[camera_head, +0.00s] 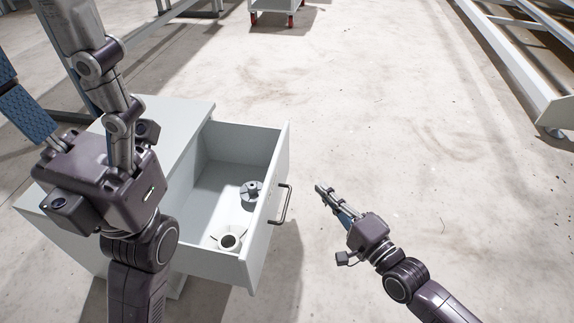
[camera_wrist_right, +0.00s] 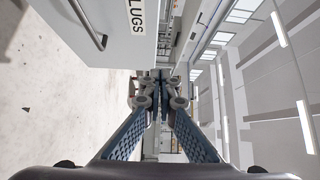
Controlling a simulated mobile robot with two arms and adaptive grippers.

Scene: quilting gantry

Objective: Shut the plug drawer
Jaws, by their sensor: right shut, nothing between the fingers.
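The plug drawer (camera_head: 273,205) is pulled well out of a light grey cabinet (camera_head: 170,108). Its bar handle (camera_head: 284,205) is on the front panel, facing right. My right gripper (camera_head: 320,188) is shut and empty, a short gap to the right of the handle and apart from it. In the right wrist view its fingers (camera_wrist_right: 153,90) meet, and the drawer front (camera_wrist_right: 120,40) with the letters "LUGS" and the handle (camera_wrist_right: 86,24) shows upper left. My left gripper (camera_head: 48,75) is over the cabinet with its fingers spread; their tips are cut off.
Metal frame rails (camera_head: 515,60) stand at the upper right, and a cart with red feet (camera_head: 276,12) at the top. The floor right of the drawer is clear.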

